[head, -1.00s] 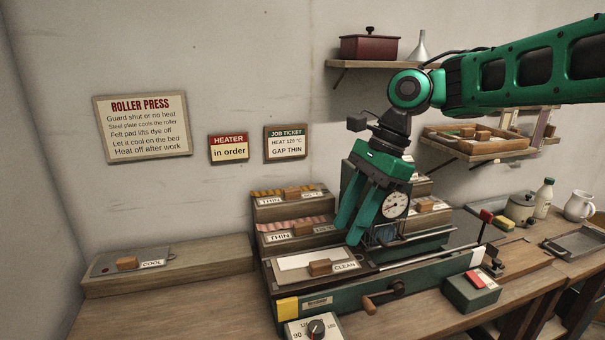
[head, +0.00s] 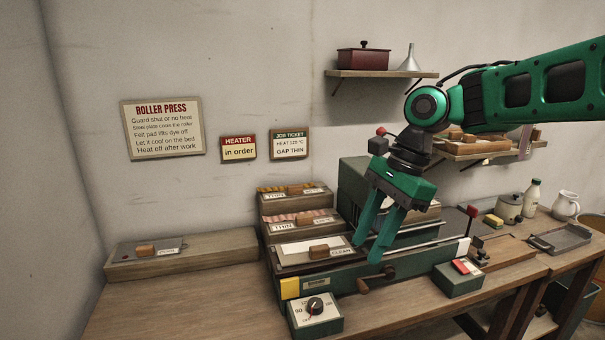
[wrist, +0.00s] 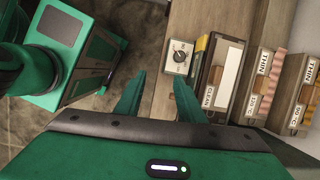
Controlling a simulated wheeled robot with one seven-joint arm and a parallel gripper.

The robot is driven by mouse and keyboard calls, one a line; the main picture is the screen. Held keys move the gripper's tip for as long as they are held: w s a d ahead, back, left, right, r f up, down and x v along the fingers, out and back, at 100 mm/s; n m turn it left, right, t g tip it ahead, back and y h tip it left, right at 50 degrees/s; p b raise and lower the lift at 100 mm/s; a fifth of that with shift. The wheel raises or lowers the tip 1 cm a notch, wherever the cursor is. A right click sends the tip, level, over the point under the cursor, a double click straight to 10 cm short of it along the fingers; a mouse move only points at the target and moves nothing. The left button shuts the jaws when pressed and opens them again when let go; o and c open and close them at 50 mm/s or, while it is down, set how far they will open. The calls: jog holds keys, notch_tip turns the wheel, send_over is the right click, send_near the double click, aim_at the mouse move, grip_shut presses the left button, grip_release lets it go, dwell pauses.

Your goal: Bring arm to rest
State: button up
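My arm and gripper (head: 368,248) are green and reach in from the right in the head view. The gripper hangs pointing down and slightly left, in front of the roller press (head: 410,262). In the wrist view its two fingers (wrist: 157,100) stand apart with nothing between them. The press has a tray marked CLEAN (head: 316,251) on its left end, just left of the fingertips. The gripper hides part of the press, and the gauge is not visible now.
THIN trays (head: 295,222) are stacked behind. A COOL board (head: 180,258) lies left. Shelves (head: 381,74) hang on the wall. Bare bench (head: 200,305) shows front left.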

jog(key=s+d+f+n+h, duration=0.1)
jog(key=s+d+f+n, duration=0.2)
jog(key=s+d, duration=0.7)
jog(key=s+d+f+n+h, duration=0.2)
jog(key=s+d+f, duration=0.6)
jog(key=d, duration=0.9)
jog(key=s+n, duration=0.2)
jog(key=s, duration=0.1)
jog(key=shift+s+d+f+n+h, duration=0.2)
jog(key=shift+s+d+n+h, duration=0.1)
jog(key=shift+d, duration=0.1)
jog(key=shift+t, duration=0.3)
jog(key=shift+w+f, duration=0.25)
jog(key=shift+w, duration=0.4)
